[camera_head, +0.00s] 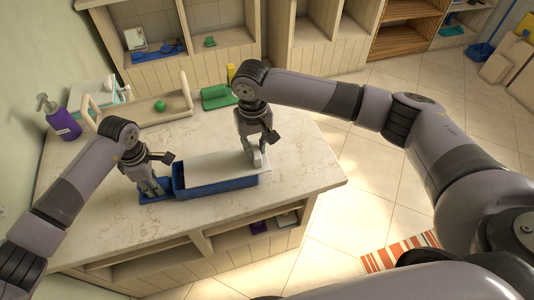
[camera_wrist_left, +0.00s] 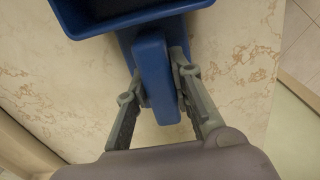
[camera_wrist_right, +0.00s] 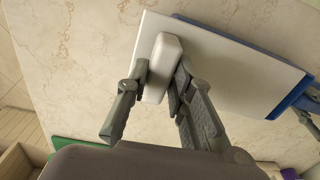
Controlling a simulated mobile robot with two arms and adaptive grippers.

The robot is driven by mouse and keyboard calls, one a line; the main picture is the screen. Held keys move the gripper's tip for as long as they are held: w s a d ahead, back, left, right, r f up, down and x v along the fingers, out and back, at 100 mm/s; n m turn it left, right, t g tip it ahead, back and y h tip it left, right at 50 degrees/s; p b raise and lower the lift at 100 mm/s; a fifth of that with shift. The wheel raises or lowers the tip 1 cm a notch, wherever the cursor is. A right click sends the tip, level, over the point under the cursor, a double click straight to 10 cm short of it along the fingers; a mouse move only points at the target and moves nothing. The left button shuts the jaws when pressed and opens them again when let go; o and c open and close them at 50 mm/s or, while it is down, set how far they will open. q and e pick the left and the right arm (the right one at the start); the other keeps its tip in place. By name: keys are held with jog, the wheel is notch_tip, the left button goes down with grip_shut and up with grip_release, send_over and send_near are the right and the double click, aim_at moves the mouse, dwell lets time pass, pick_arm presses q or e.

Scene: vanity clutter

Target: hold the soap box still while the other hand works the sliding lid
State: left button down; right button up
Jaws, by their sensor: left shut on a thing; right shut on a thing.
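The blue soap box (camera_head: 220,190) lies on the marble counter in the head view, with a blue handle block at its left end. My left gripper (camera_head: 151,190) is shut on that blue handle, which shows between its fingers in the left wrist view (camera_wrist_left: 155,75). The white sliding lid (camera_head: 215,168) sits over the box and overhangs its right and far side; a strip at the box's left end looks uncovered. My right gripper (camera_head: 258,160) is shut on the white grip block of the lid, seen in the right wrist view (camera_wrist_right: 163,65).
A purple pump bottle (camera_head: 59,118) stands at the far left. A green item (camera_head: 217,97) lies at the back edge. The counter's front right is clear.

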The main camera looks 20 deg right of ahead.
pick_arm(q)
jog(key=shift+d, duration=0.2)
pick_arm(e)
jog(key=shift+w+a, duration=0.1)
jog(key=shift+a, duration=1.75)
pick_arm(q)
jog(key=shift+a, duration=0.1)
pick_arm(e)
jog(key=o, duration=1.2)
jog(key=shift+d, duration=0.15)
pick_arm(q)
jog(key=shift+a, duration=0.1)
pick_arm(e)
jog(key=shift+r, duration=3.5)
pick_arm(q)
jog(key=c, duration=1.3)
grip_release()
jog(key=shift+o, duration=0.3)
jog(key=o, duration=0.8)
jog(key=shift+c, duration=0.2)
